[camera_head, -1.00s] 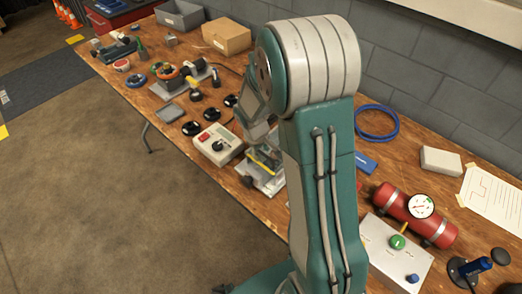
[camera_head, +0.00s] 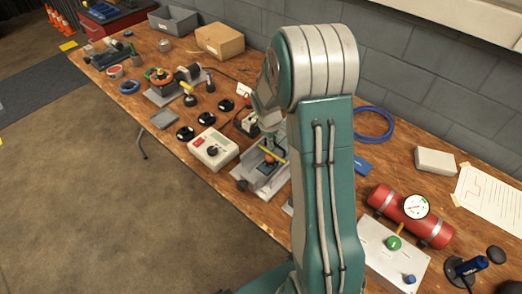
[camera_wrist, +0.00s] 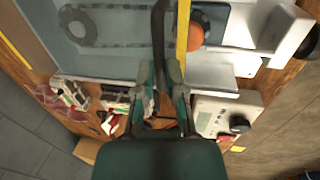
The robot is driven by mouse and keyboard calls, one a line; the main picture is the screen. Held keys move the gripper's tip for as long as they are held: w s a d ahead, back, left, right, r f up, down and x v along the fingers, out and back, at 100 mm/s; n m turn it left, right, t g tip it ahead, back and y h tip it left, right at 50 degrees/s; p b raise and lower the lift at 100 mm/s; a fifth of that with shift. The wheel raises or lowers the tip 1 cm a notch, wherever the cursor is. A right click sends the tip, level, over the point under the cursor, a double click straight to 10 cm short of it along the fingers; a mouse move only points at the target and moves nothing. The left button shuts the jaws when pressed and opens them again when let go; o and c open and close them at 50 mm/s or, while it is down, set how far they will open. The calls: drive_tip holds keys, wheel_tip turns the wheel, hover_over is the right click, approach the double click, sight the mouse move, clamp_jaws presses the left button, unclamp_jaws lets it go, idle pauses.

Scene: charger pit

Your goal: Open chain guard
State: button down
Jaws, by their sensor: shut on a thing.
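The chain guard (camera_wrist: 120,58) appears in the wrist view as a pale, see-through panel with yellow edging, and a chain (camera_wrist: 68,28) shows at upper left. A dark bar (camera_wrist: 159,35) runs up from between my fingertips, beside a yellow strip (camera_wrist: 183,25). My gripper (camera_wrist: 160,72) is shut on this bar, which looks like the guard's handle. An orange round part (camera_wrist: 196,33) lies to the right of the strip. In the head view the grey guard unit (camera_head: 250,182) sits on the bench, partly hidden by my arm.
A white control box with a black knob (camera_head: 213,149) stands left of the unit on the wooden bench (camera_head: 215,185). Black knobs and a motor unit lie farther back. A red cylinder (camera_head: 411,215) and a grey panel (camera_head: 388,262) are at right. Open floor lies at left.

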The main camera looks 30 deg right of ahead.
drive_tip(key=w+d, duration=0.1)
drive_tip(key=d, duration=0.1)
drive_tip(key=w+d, duration=0.1)
drive_tip(key=d, duration=0.2)
drive_tip(key=w+d, duration=0.1)
drive_tip(key=d, duration=0.2)
drive_tip(key=shift+w+d, duration=0.1)
drive_tip(key=shift+w, duration=0.05)
drive_tip(key=c, duration=0.7)
unclamp_jaws()
drive_tip(key=shift+f, duration=0.1)
drive_tip(key=r, duration=0.4)
drive_tip(key=a+r, duration=0.1)
drive_tip(key=r, duration=0.3)
drive_tip(key=a+r, duration=0.1)
drive_tip(key=r, duration=0.2)
drive_tip(key=shift+s+a+r, duration=0.15)
drive_tip(key=shift+s+r, duration=0.2)
drive_tip(key=shift+r, duration=0.05)
